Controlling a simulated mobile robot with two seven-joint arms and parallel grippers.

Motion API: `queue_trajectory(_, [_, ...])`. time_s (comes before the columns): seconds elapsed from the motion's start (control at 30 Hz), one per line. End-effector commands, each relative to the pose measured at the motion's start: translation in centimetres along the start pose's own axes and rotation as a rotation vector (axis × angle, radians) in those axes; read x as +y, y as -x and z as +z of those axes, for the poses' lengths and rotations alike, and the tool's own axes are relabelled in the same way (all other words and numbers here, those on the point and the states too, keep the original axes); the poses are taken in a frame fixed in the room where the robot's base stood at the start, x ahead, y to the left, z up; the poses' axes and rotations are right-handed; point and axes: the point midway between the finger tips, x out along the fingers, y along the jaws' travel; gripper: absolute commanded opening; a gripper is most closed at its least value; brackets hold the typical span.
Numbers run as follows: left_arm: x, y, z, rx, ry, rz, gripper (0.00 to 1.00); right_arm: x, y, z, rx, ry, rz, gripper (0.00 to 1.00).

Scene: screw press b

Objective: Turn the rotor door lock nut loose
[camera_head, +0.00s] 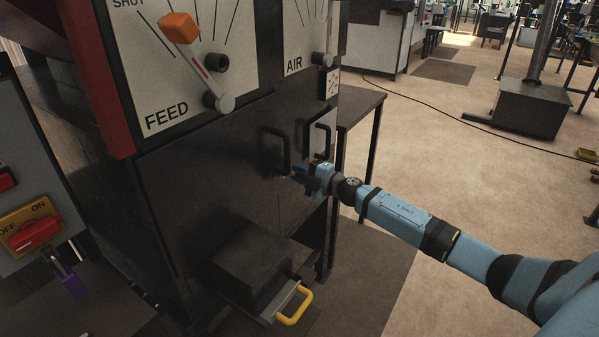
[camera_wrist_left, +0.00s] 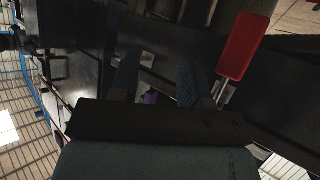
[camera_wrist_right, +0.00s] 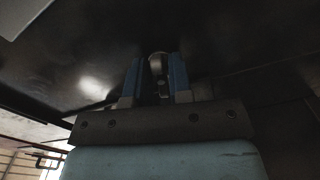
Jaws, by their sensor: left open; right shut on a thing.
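The press's dark front panel (camera_head: 205,180) carries a black handle (camera_head: 286,150) near its right edge. My right gripper (camera_head: 300,172) reaches in from the right, just below and right of that handle, close to the panel. In the right wrist view its two blue fingers are closed on a small round metal piece, which looks like the lock nut (camera_wrist_right: 157,64), under a dark surface. The fingers hide most of the nut in the head view. My left gripper (camera_wrist_left: 157,75) shows only in the left wrist view, where its fingers are apart with nothing between the tips.
The FEED dial (camera_head: 185,60) with an orange-knobbed lever (camera_head: 180,28) is above the panel. A yellow-handled drawer (camera_head: 294,305) sticks out low. A switch box (camera_head: 30,190) stands at left. A red-handled part (camera_wrist_left: 244,45) is near my left fingers.

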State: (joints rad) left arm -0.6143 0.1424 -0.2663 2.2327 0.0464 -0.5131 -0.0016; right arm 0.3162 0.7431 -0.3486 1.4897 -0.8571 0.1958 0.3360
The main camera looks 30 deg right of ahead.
Motion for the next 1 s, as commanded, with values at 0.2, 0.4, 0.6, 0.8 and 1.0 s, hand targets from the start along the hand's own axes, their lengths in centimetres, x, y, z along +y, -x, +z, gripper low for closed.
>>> queue_trajectory(0.2, [0.01,0.04,-0.14,0.003,0.001,-0.001,0.43,0.08,0.00,-0.03,0.001,0.206,0.000,0.00])
queue_trajectory(0.4, [0.01,0.01,-0.15,0.007,0.002,0.000,0.43,0.15,0.01,-0.05,0.001,0.397,0.000,0.00])
queue_trajectory(0.6, [0.06,-0.02,-0.19,0.014,0.004,0.003,0.43,0.21,0.02,-0.07,0.000,0.587,0.000,0.00])
queue_trajectory(0.8, [0.19,0.01,-0.42,0.025,0.007,0.007,0.43,0.26,0.02,-0.11,0.000,0.773,-0.001,0.00])
queue_trajectory(1.0, [0.25,-0.12,-0.11,0.026,0.010,0.010,0.43,0.32,0.01,-0.22,0.000,0.932,0.000,0.00])
